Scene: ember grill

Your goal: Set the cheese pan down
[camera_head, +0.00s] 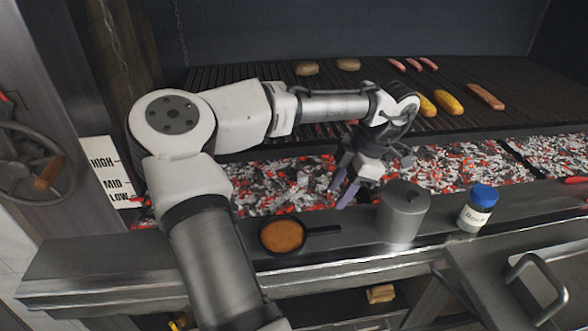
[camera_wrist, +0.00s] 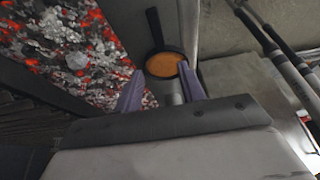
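The cheese pan (camera_head: 282,236), a small black pan with an orange-brown filling, rests on the metal ledge in front of the coals. Its dark handle points right in the head view. My gripper (camera_head: 349,187) is above the coal edge, up and right of the pan and apart from it. Its two purple fingers are spread, with nothing held between them. In the wrist view the pan (camera_wrist: 163,64) lies beyond the gap of the open fingers (camera_wrist: 162,92). A grey surface shows between the fingers below the pan; I cannot tell what it is.
A grey lidded pot (camera_head: 403,212) stands on the ledge right of the pan handle. A blue-capped jar (camera_head: 477,208) stands further right. Glowing coals (camera_head: 290,180) lie behind the ledge. Sausages, corn (camera_head: 449,103) and patties (camera_head: 307,68) lie on the grill. The ledge left of my arm is clear.

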